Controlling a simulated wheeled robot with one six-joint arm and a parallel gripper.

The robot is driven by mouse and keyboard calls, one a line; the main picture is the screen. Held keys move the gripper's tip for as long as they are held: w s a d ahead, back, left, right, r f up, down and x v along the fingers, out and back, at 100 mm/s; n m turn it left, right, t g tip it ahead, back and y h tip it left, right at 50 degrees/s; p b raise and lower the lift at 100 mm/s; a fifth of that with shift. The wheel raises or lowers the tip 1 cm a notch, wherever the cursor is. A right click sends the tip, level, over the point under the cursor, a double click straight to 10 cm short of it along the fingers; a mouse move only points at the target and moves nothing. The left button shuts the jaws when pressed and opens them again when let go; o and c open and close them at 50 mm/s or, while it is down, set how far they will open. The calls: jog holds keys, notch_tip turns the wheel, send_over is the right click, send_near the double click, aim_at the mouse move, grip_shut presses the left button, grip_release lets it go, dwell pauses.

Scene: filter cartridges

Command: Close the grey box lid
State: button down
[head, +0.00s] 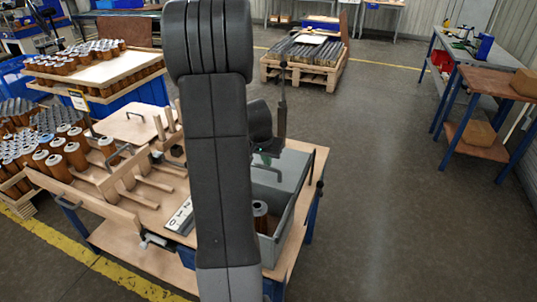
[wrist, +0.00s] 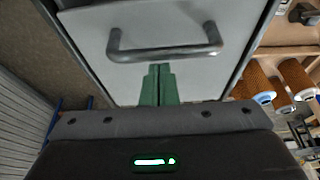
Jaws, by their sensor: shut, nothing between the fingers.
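The grey box (head: 297,211) stands on the right part of the wooden workbench. Its near part is open from above, and a brown filter cartridge (head: 260,212) stands inside. A light grey panel that looks like its lid (head: 292,166) shows at the far end of the box. In the wrist view the lid (wrist: 90,45) fills the upper middle, with a dark grey bar handle (wrist: 165,52) across it. My gripper (wrist: 157,72) is shut and empty, its green fingertips just below the handle in the picture. I cannot tell whether they touch the lid. My arm hides part of the box.
Wooden racks (head: 130,185) and a wooden board with a handle (head: 130,124) lie on the bench to the left. Many cartridges (head: 60,150) stand further left. A pallet (head: 303,65) stands behind. The floor (head: 390,180) to the right is clear.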

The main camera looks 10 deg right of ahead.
dwell(0.3)
jog(key=s+a+b, duration=0.8)
jog(key=s+a, duration=0.2)
jog(key=s, duration=0.5)
jog(key=shift+s+a, duration=0.15)
jog(key=shift+s, duration=0.05)
jog(key=w+d+r, duration=0.2)
jog(key=w, duration=0.2)
jog(key=v, duration=0.9)
jog(key=shift+s+p, duration=0.4)
jog(key=shift+f, duration=0.1)
